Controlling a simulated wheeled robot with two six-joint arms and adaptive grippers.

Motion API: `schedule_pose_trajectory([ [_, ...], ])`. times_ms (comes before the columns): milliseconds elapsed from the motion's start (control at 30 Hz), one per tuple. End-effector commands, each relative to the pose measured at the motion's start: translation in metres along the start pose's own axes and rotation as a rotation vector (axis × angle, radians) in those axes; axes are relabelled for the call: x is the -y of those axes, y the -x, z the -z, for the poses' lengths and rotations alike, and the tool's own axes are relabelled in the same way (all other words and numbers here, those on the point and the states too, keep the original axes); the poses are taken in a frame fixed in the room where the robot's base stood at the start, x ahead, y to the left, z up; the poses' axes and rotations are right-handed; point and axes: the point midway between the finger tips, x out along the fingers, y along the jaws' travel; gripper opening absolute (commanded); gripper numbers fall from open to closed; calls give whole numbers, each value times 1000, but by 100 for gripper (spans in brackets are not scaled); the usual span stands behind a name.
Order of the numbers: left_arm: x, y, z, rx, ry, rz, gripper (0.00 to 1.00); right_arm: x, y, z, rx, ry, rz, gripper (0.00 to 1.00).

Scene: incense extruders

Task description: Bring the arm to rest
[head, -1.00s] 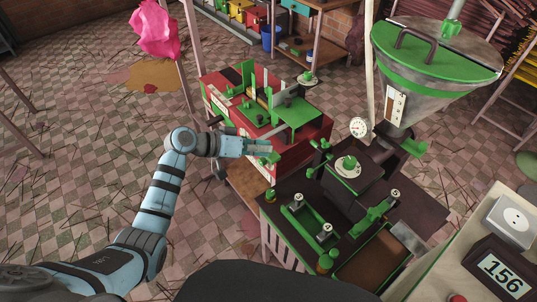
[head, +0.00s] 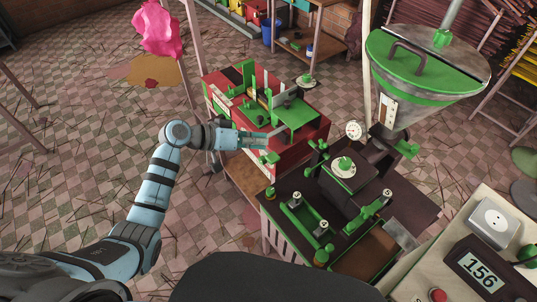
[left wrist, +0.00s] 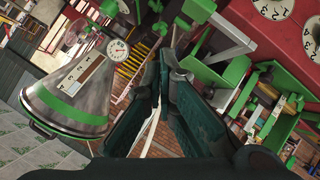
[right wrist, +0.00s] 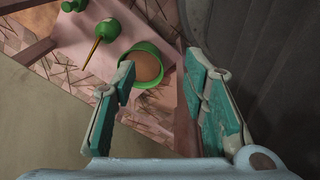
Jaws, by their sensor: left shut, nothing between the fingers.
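My left gripper (head: 262,140) is at the front of the red machine with green fittings (head: 292,150), reached out from the left in the head view. In the left wrist view my left gripper (left wrist: 163,60) has its dark fingers together with nothing held. My right gripper (right wrist: 160,65) shows only in the right wrist view. Its teal-padded fingers are apart and empty. Beyond them are a green-rimmed bowl of brown material (right wrist: 146,65) and a green-handled tool (right wrist: 102,28). My right arm is not clear in the head view.
A dark bench with green-fitted extruder parts (head: 275,215) stands right of my left gripper. A large metal hopper with a green lid (head: 400,100) rises behind it. A scale display reading 156 (head: 482,268) is at the lower right. Checkered floor (head: 80,170) is open at left.

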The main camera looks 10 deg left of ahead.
Motion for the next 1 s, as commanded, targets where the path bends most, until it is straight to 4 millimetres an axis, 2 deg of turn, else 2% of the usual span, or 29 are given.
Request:
schedule_pose_trajectory([
  [667,1,-1,-2,0,1,0,0,0,-2,0,0,0,0,40],
  [767,7,-1,7,-38,22,24,0,0,-2,0,0,0,0,40],
  [867,54,-2,13,-113,73,182,0,0,-2,0,0,0,0,40],
  [900,85,-3,6,-139,103,281,0,0,-3,0,0,0,0,40],
  [967,134,-4,-29,-144,146,435,0,0,-4,0,0,0,0,40],
  [1000,164,-4,-64,-129,165,532,0,0,-6,-1,0,0,0,40],
])
